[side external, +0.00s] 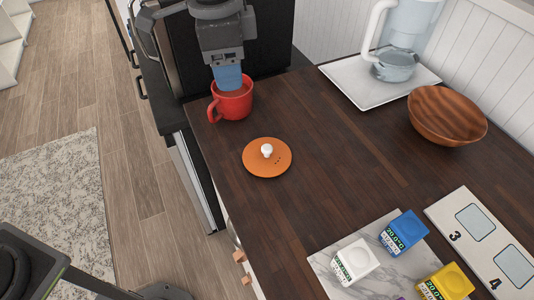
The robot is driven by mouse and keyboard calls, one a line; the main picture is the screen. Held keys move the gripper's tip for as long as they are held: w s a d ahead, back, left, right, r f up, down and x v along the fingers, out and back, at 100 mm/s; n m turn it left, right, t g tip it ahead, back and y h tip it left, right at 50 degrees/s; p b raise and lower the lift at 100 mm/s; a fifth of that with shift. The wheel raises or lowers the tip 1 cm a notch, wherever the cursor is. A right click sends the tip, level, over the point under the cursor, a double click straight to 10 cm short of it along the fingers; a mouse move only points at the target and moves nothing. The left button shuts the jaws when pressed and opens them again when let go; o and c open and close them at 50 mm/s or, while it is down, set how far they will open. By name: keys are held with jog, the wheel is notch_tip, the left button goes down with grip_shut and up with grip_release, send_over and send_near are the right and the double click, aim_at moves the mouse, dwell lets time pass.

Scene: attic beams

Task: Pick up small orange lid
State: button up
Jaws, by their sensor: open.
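The small orange lid (267,163) lies flat on the dark wooden counter, with a white round knob (267,150) on top. My gripper (228,78) is at the upper left of the lid, above the red mug (236,104). Its blue fingertips point down at the mug's opening; I cannot tell whether they reach inside it. The gripper is open and apart from the lid. The gap between the fingers is hard to see from this side.
A wooden bowl (446,115) and a white tray (378,94) with a glass pitcher (397,62) stand at the back right. The counter's left edge runs close to the lid.

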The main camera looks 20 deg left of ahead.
jog(key=d+f+m, duration=0.2)
jog(key=d+f, duration=0.2)
jog(key=d, duration=0.1)
send_over(267, 147)
jog(key=shift+g, duration=0.3)
jog(key=f, duration=0.8)
jog(key=shift+a, duration=0.25)
jog(key=shift+d+f, duration=0.15)
jog(key=shift+f, duration=1.25)
jog(key=shift+d+f, duration=0.1)
jog(key=shift+f, duration=1.25)
grip_shut()
jog(key=shift+r, duration=0.1)
